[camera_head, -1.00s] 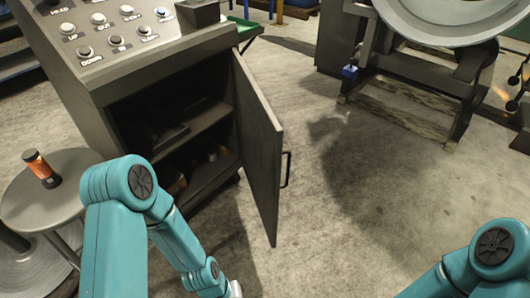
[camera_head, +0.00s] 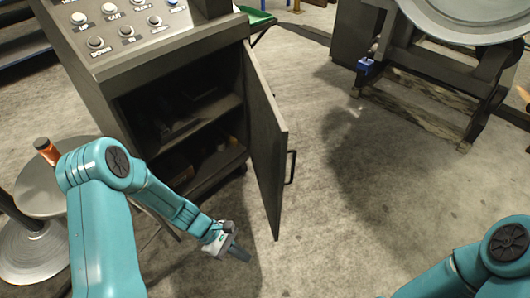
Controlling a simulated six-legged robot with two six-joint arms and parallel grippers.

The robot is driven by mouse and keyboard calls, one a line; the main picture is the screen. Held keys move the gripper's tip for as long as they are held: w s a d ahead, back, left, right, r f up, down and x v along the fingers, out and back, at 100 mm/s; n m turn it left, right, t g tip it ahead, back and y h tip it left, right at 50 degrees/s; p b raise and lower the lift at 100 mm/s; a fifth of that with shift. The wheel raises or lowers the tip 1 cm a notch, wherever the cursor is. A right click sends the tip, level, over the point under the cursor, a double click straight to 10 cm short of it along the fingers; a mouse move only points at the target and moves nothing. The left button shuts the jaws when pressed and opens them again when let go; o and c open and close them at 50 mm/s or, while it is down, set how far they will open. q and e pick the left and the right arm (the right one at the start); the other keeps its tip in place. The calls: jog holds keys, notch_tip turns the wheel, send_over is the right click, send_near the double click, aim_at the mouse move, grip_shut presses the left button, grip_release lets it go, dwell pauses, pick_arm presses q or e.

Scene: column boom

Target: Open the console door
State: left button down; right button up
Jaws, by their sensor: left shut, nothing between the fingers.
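The console (camera_head: 125,55) stands at the upper left with buttons on its sloping top. Its door (camera_head: 265,140) stands wide open, hinged on the right side of the dark cabinet opening (camera_head: 180,110). The door's black handle (camera_head: 291,167) is on its outer face, toward the right. My left gripper (camera_head: 238,251) is shut and empty, low in front of the cabinet and left of the door's bottom corner, apart from the door in the picture. My right arm enters at the lower right; its gripper is out of view.
A round stool (camera_head: 40,190) with an orange and black container (camera_head: 47,152) stands at the left, partly behind my left arm. A stand with a large disc (camera_head: 430,105) is at the upper right. The floor (camera_head: 340,240) right of the door is clear.

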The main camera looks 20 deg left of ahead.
pick_arm(q)
jog(key=w+a+r+n+t+h+p, duration=0.2)
jog(key=w+a+r+n+t+h, duration=0.25)
jog(key=w+r, duration=0.5)
jog(key=n+t+h, duration=0.1)
jog(key=n+t, duration=0.3)
jog(key=t, duration=0.1)
send_near(275, 154)
jog(key=shift+m, duration=0.25)
jog(key=b+x, duration=0.1)
jog(key=x, duration=0.5)
jog(key=shift+w+d+f+b, duration=0.2)
jog(key=shift+w+d+b, duration=0.1)
jog(key=shift+b, duration=0.1)
